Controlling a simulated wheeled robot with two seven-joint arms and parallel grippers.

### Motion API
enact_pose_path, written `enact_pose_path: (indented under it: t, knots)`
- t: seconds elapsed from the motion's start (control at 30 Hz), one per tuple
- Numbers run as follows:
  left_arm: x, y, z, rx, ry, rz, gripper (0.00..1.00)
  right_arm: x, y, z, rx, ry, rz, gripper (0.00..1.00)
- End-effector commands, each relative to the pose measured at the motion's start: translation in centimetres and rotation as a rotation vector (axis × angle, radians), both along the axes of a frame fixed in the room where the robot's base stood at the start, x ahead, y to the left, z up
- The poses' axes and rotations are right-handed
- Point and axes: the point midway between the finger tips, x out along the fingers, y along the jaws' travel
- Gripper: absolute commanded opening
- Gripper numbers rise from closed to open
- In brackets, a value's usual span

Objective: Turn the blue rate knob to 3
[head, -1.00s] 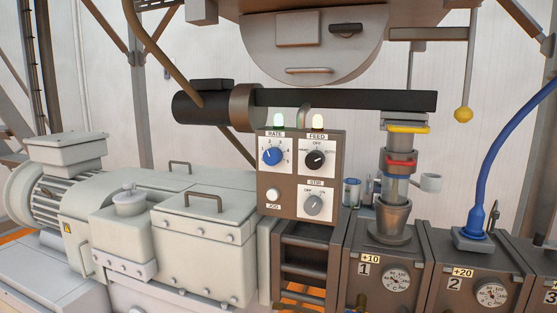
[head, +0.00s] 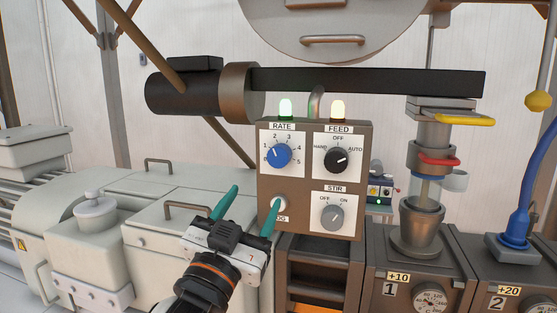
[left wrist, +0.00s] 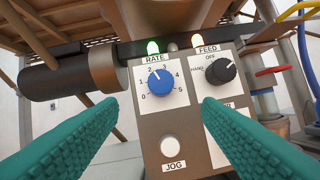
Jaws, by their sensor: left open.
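The blue rate knob (head: 278,155) is at the upper left of the brown control panel (head: 312,185), on a white dial marked 0 to 5. Its white pointer leans up and left, near the 2. The knob also shows in the left wrist view (left wrist: 160,87), between the two fingers. My left gripper (head: 256,195) is open and empty, with teal fingers, below and left of the knob in the head view. Its right finger overlaps the edge of the white JOG button (head: 279,204) there; I cannot tell whether they touch. My right gripper is out of view.
The black feed knob (head: 338,160) and grey stir knob (head: 332,217) sit right of the rate knob. A green lamp (head: 286,109) and a yellow-white lamp (head: 338,110) top the panel. The pale machine housing (head: 170,235) with handles lies left.

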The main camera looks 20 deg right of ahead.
Motion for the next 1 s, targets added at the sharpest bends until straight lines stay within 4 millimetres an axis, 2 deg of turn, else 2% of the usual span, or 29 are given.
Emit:
enact_pose_path:
  t: [0.3,0.53,0.7,1.0]
  knots:
    - [4.2,-3.3,2.5,0.002,0.002,0.002,0.59,-1.0,0.0,2.2,-0.001,0.014,0.0,0.59]
    - [7.1,-5.6,3.9,0.002,0.001,0.003,0.59,-0.8,-0.1,3.5,-0.001,0.011,0.001,0.59]
    - [8.2,-6.4,4.2,0.001,0.003,0.002,0.59,-0.6,-0.1,3.8,-0.001,0.009,0.001,0.59]
    - [8.5,-6.6,4.2,0.001,0.003,0.002,0.59,-0.6,0.0,3.8,-0.001,0.008,0.001,0.59]
